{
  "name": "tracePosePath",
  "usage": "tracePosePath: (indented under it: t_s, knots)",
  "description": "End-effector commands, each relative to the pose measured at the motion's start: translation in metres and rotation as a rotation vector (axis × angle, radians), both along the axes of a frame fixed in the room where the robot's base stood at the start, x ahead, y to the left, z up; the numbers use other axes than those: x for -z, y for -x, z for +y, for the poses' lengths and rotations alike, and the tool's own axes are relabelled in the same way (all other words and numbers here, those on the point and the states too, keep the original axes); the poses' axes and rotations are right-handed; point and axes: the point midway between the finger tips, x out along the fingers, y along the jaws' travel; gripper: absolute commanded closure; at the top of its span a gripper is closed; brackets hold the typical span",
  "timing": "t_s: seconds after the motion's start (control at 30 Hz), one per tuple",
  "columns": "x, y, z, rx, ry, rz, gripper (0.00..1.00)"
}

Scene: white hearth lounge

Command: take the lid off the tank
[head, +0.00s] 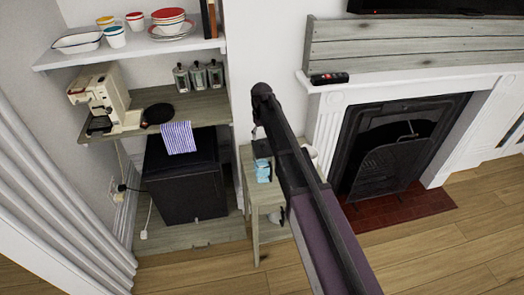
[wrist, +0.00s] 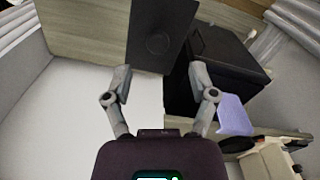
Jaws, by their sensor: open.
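A small container with a light blue part (head: 263,171), which seems to be the tank, stands on the small wooden side table (head: 262,196). A dark part above the blue looks like its lid (head: 262,149). My arm hides part of this spot in the head view. In the wrist view a flat dark panel with a round raised spot, apparently the lid (wrist: 160,30), lies ahead of my gripper (wrist: 160,67). My gripper is open and empty, its two fingers wide apart. The panel's lower edge shows between and beyond the fingertips. I cannot tell the gap to it.
A black cabinet (head: 184,178) with a striped cloth (head: 179,138) stands left of the table, under a shelf with a coffee machine (head: 104,98) and several jars (head: 199,77). The fireplace (head: 390,150) is at the right. The wooden floor in front is clear.

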Motion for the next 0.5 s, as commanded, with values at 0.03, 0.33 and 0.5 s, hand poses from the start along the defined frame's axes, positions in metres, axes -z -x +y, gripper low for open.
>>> tracePosePath:
  t_s: [0.03, 0.33, 0.5]
  knots:
    - [0.0008, 0.0001, 0.0001, 0.000, 0.000, 0.000, 0.26]
    - [0.0004, 0.0001, 0.0001, 0.000, 0.000, 0.000, 0.26]
    - [0.0043, 0.0004, -0.0004, 0.000, 0.000, 0.000, 0.26]
